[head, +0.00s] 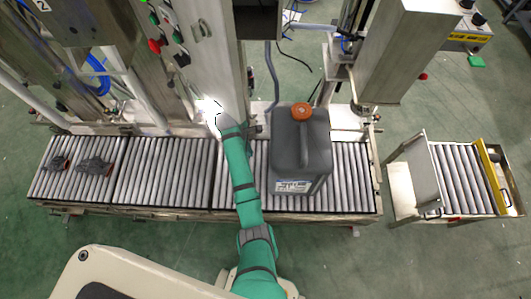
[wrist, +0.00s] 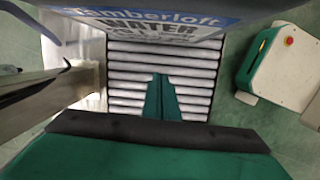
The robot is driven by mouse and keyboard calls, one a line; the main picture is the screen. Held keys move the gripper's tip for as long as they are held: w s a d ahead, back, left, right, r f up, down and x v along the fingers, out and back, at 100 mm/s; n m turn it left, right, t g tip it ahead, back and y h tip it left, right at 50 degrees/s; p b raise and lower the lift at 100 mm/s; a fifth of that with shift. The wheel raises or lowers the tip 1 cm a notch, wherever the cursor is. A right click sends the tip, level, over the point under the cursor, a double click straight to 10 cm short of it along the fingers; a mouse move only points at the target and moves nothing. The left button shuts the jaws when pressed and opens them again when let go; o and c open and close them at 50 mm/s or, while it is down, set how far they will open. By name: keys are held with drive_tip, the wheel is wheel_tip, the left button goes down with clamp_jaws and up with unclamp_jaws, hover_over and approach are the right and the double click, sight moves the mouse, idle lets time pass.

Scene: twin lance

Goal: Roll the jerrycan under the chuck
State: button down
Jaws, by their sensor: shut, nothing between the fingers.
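The dark grey jerrycan (head: 301,150) stands upright on the right part of the roller conveyor, its orange cap (head: 301,111) on top and a label low on its near face. In the wrist view the jerrycan (wrist: 225,8) fills the top edge, its label reading "WATER". My gripper (wrist: 161,80) is shut and empty over the rollers, beside the jerrycan on its left in the head view. I cannot tell if they touch. The fingers are hard to make out in the head view. I cannot make out the chuck among the machine parts behind the conveyor.
The roller conveyor (head: 170,172) runs left, with dark lumps (head: 95,165) at its far left end. Steel columns (head: 385,60) stand behind it. A separate short roller section (head: 462,180) with an upright plate (head: 413,175) lies beyond a gap on the right.

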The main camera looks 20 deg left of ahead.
drive_tip(key=w+d+f, duration=0.3)
drive_tip(key=d+f, duration=0.3)
drive_tip(key=f, duration=0.1)
drive_tip(key=shift+w+f+n+h, duration=0.2)
drive_tip(key=shift+f+n+h, duration=0.05)
drive_tip(key=shift+n+h, duration=0.05)
idle(0.8)
drive_tip(key=shift+w, duration=0.15)
idle(0.3)
